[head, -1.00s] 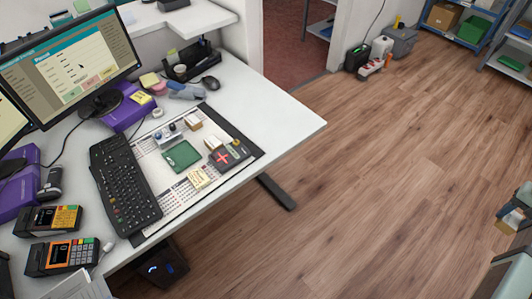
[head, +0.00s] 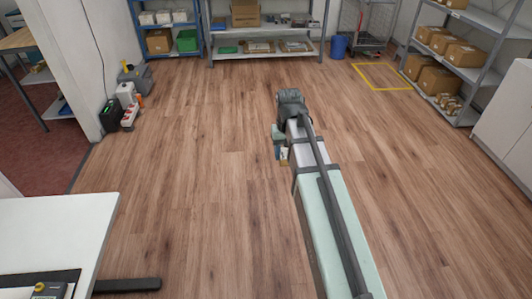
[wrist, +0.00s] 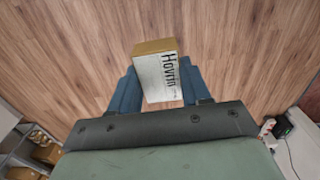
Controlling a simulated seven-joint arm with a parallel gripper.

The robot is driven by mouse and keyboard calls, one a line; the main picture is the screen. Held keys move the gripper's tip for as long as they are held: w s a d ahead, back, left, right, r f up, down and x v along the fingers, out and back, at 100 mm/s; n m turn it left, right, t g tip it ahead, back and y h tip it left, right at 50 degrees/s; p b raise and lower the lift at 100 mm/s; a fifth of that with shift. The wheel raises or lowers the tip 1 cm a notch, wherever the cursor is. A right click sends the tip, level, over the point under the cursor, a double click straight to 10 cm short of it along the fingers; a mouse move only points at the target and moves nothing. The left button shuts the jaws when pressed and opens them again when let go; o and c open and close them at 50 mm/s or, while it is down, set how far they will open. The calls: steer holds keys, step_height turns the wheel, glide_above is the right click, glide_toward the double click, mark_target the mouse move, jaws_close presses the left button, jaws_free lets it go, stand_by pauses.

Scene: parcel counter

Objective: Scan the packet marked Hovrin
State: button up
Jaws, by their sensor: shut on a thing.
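In the wrist view, a small box-shaped packet (wrist: 158,80) with a white label face reading "Hovrin" and tan-brown top sits between the two blue fingers of my gripper (wrist: 159,72). The fingers are shut on its sides. In the head view my arm reaches out over the open floor. A small bit of the packet (head: 284,154) shows beside the end of my arm; the fingers are mostly hidden there. No scanner can be made out for sure.
The white counter (head: 50,228) is at the lower left, with part of a dark device with yellow on it (head: 50,289) at its edge. Shelves with boxes (head: 265,42) stand at the back and the right (head: 460,75). The wooden floor between is clear.

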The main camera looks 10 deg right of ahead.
steer(key=s+a+n, duration=0.2)
steer(key=s+a, duration=0.2)
steer(key=a, duration=0.8)
steer(key=s+a+n, duration=0.3)
steer(key=s+a, duration=0.1)
steer(key=a, duration=0.8)
steer(key=s+a+n, duration=0.2)
steer(key=s+a, duration=0.2)
steer(key=a, duration=0.8)
steer(key=shift+s+a+r+n, duration=0.65)
steer(key=shift+s+a+n, duration=1.9)
steer(key=shift+s+a, duration=5.8)
steer(key=shift+s+a+r+n, duration=0.65)
steer(key=shift+s+a+n, duration=1.9)
steer(key=shift+s+a, duration=5.75)
steer(key=shift+w+a+f, duration=0.55)
steer(key=shift+f, duration=0.9)
steer(key=shift+w+a+f, duration=0.55)
steer(key=shift+f, duration=0.85)
steer(key=shift+w+a+f, duration=0.55)
steer(key=shift+f, duration=0.9)
step_height(320, 180, up, 9)
